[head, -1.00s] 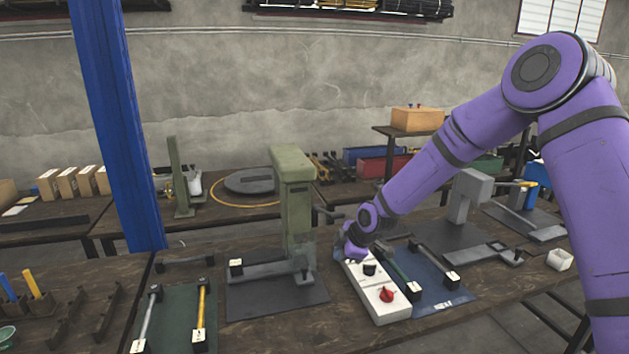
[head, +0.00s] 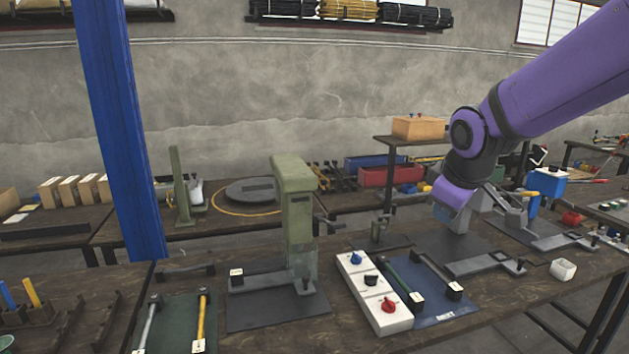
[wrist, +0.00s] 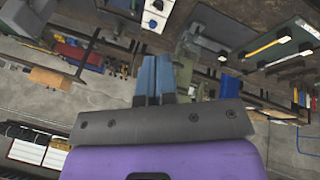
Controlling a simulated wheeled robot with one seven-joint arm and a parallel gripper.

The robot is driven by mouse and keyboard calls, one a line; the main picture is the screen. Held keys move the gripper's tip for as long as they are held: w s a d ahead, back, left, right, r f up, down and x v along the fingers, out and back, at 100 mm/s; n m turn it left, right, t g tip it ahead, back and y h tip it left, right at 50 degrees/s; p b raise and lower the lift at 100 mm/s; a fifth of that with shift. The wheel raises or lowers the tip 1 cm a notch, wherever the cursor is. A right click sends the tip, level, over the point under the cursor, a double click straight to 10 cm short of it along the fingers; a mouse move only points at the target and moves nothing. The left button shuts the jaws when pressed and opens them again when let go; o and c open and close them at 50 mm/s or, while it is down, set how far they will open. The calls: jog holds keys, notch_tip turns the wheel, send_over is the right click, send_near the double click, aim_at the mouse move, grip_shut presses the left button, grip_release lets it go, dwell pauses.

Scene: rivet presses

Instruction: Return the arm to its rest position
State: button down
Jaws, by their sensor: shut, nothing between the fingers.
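My arm (head: 560,75) is purple and reaches in from the upper right of the head view. Its wrist end (head: 452,192) hangs in the air above the bench, up and to the right of the white control box (head: 372,293). In the wrist view my gripper (wrist: 153,82) has its blue fingers together with nothing between them. The control box also shows at the top of that view (wrist: 157,12), apart from the fingers. Its blue knob (head: 356,258), black knob (head: 371,280) and red knob (head: 388,304) are uncovered. The fingertips are not clear in the head view.
A green press (head: 294,205) stands left of the box. A blue mat (head: 440,312) with tools lies right of it. A grey press with its base (head: 485,262) is below and right of my wrist. A blue post (head: 122,130) rises at left.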

jog(key=s+d+r+m, duration=0.1)
jog(key=s+d+m, duration=0.1)
jog(key=s, duration=0.5)
jog(key=s+d+r+m, duration=0.2)
jog(key=s+m, duration=0.2)
jog(key=s, duration=0.4)
jog(key=s+d+r+m, duration=0.2)
jog(key=s, duration=0.5)
jog(key=shift+s+d+r+m, duration=0.15)
jog(key=shift+d+r+m, duration=0.1)
jog(key=shift+d+m, duration=0.15)
dwell(0.3)
